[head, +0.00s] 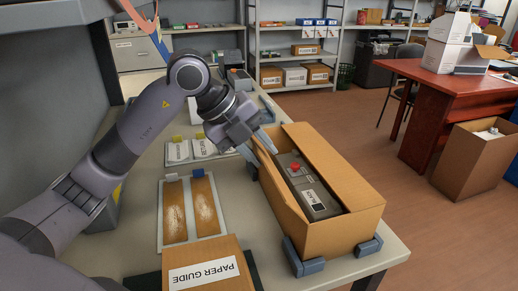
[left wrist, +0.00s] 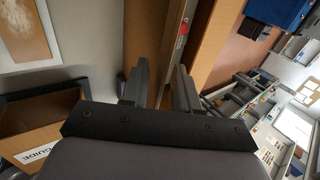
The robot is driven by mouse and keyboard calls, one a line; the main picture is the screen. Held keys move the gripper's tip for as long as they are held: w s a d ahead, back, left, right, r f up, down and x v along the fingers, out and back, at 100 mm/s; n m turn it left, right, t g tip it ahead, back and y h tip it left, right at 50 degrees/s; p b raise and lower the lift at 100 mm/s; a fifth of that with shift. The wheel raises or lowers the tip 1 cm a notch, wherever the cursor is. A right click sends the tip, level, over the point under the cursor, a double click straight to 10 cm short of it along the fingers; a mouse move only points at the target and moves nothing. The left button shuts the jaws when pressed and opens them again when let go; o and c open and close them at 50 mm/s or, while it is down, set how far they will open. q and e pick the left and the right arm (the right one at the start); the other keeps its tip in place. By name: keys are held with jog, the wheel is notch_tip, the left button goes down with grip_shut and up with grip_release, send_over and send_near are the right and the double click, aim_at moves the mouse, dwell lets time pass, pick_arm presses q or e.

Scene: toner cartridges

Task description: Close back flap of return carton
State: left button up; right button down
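The open brown return carton (head: 345,228) stands on the bench in the head view, with a grey toner cartridge (head: 312,190) inside. One long flap (head: 330,165) stands up along its right side. Another long panel (head: 283,188) rises along its left side. I cannot tell which is the back flap. My left gripper (head: 258,148) is at the carton's far left corner. In the left wrist view its two fingers (left wrist: 160,88) are apart, with cardboard (left wrist: 145,35) beyond and between them. Contact is unclear. My right gripper is not in view.
Grey corner blocks (head: 305,262) surround the carton's base. A paper guide box (head: 208,268) is at the near left. A white board with two brown strips (head: 190,210) and papers (head: 190,150) lie left of the carton. A red table (head: 440,100) stands farther right.

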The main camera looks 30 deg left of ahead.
pick_arm(q)
jog(key=shift+c, duration=0.3)
grip_shut()
dwell(1.2)
